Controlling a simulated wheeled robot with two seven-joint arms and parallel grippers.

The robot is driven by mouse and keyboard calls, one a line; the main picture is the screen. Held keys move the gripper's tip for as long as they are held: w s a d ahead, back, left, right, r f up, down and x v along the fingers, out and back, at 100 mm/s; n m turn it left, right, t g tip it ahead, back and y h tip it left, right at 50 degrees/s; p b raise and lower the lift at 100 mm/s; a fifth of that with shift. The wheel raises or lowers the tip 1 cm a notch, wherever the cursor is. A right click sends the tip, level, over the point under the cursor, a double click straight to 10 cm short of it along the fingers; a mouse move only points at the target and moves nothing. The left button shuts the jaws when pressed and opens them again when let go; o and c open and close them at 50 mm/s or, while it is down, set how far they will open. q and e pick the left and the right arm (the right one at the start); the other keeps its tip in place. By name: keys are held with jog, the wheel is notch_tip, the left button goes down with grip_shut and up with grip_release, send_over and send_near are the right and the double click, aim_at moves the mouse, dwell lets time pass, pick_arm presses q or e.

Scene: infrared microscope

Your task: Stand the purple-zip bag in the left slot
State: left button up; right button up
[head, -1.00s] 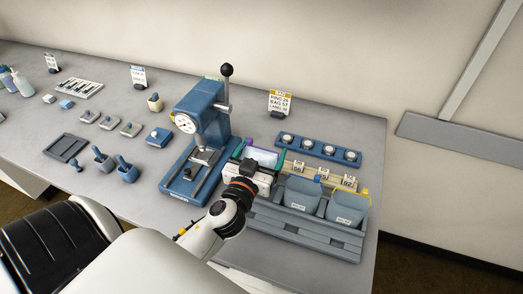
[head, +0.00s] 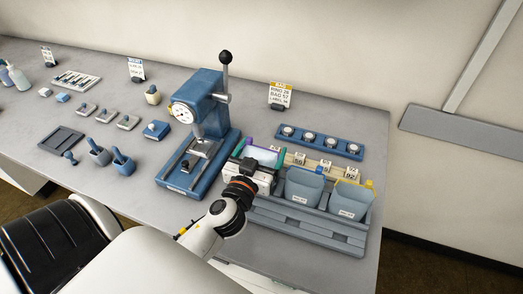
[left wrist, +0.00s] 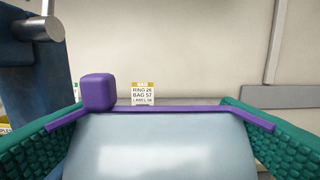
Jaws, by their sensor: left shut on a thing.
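The purple-zip bag (head: 264,154) is pale and see-through, with a purple zip bar and a purple block at one end. My left gripper (head: 259,159) is shut on it, green fingers at both side edges. In the left wrist view the bag (left wrist: 160,145) hangs upright between the fingers, zip on top. The gripper and bag are at the left end of the grey-blue rack (head: 310,236), where my gripper hides the left slot. I cannot tell whether the bag's lower edge is in the slot. My right gripper is not in view.
A blue-zip bag (head: 303,187) and a yellow-zip bag (head: 352,200) stand in the rack to the right. A blue press (head: 203,115) is close on the left. A blue strip with several round pieces (head: 320,142) lies behind. A sign (head: 280,95) stands at the back.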

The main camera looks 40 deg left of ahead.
aim_at(262, 159)
pick_arm(q)
jog(key=shift+f+b, duration=0.65)
jog(key=shift+b, duration=0.05)
dwell(0.7)
jog(key=shift+f+b, duration=1.1)
dwell(0.5)
jog(key=o, duration=1)
jog(key=shift+o, duration=0.2)
jog(key=shift+r, duration=0.1)
notch_tip(262, 159, up, 8)
jog(key=p, duration=0.7)
